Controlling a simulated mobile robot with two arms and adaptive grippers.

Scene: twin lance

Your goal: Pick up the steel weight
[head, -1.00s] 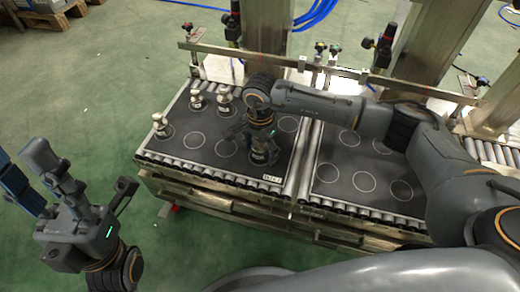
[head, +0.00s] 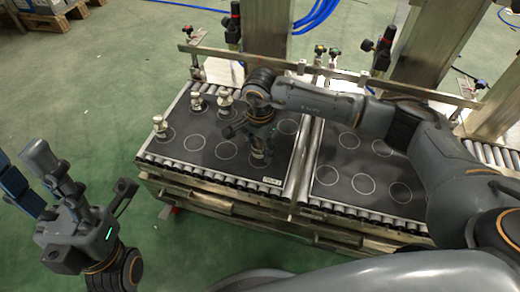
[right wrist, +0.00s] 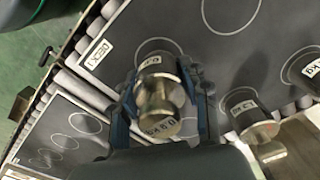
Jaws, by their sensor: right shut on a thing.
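A shiny steel weight (right wrist: 160,98) with a knob top sits between the two blue-padded fingers of my right gripper (right wrist: 165,105) in the right wrist view. The fingers are shut on it. A ring and a small label show on the dark mat behind it; I cannot tell whether its base touches the mat. In the head view my right gripper (head: 258,153) points down at the near right part of the left mat (head: 210,165), largely hiding the weight. My left gripper (head: 22,172) is open and empty, off the deck at the left.
Other steel weights stand on the left mat: one at its left edge (head: 160,127), two farther back (head: 196,101) (head: 224,97). The right mat (head: 345,165) has empty rings. Rollers and a metal rail (head: 330,70) border the mats; posts stand behind.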

